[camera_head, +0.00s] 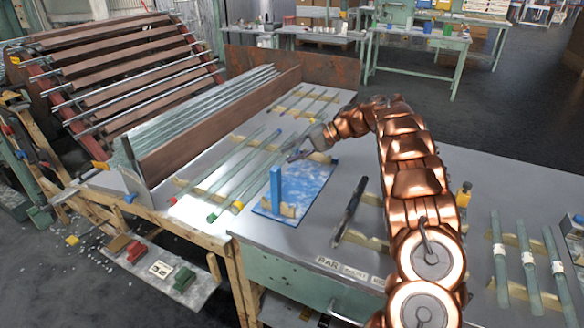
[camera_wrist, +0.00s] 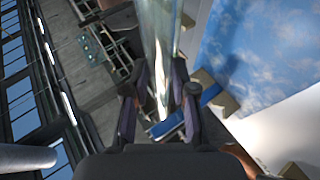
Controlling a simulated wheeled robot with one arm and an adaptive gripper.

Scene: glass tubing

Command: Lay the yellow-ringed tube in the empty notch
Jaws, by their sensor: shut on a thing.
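My gripper (camera_head: 298,155) is low over the far-left side of the blue mat in the head view. In the wrist view my gripper (camera_wrist: 160,92) is shut on a clear glass tube (camera_wrist: 159,35), which runs up out of the picture between the fingers. No yellow ring shows on that part. In the head view a tube with a yellow end mark (camera_head: 238,205) slants toward my gripper; I cannot tell whether it is the held one. Tan notched rests (camera_head: 286,210) stand on the blue mat (camera_head: 313,185). Which notch is empty is unclear.
A blue post (camera_head: 276,188) stands upright on the mat. Tubes with green (camera_head: 212,217) and red (camera_head: 173,197) marks lie to the left. A dark tool (camera_head: 350,203) lies right of the mat. Thicker green tubes (camera_head: 527,262) lie at far right.

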